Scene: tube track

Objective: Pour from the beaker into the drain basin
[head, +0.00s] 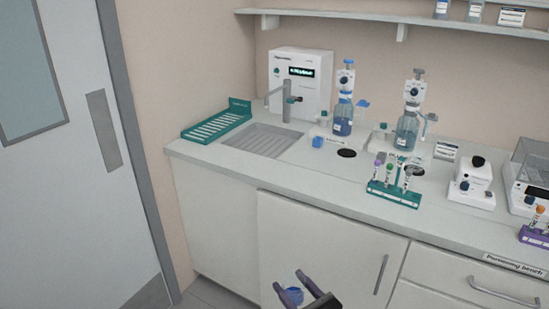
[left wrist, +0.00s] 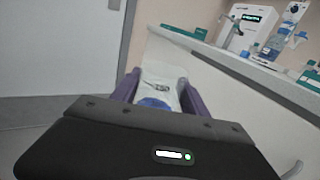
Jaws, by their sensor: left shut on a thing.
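My left gripper (head: 303,296) is at the bottom edge of the head view, low in front of the cabinet doors and below the counter. It is shut on the beaker, whose blue content (head: 294,296) shows between the dark fingers. In the left wrist view the pale, clear beaker (left wrist: 160,80) sits between the purple fingers (left wrist: 158,95), with blue at its near end. The drain basin (head: 264,140) is a grey ribbed inset in the counter, under the tap, well above and left of the gripper. My right gripper is not in view.
The counter (head: 240,177) has a clear front strip. A green drying rack (head: 217,123) lies left of the basin, and a grey tap (head: 286,100) stands behind it. Two dispenser bottles (head: 343,118) and a green tube rack (head: 394,193) stand to the right. A door (head: 75,150) is at left.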

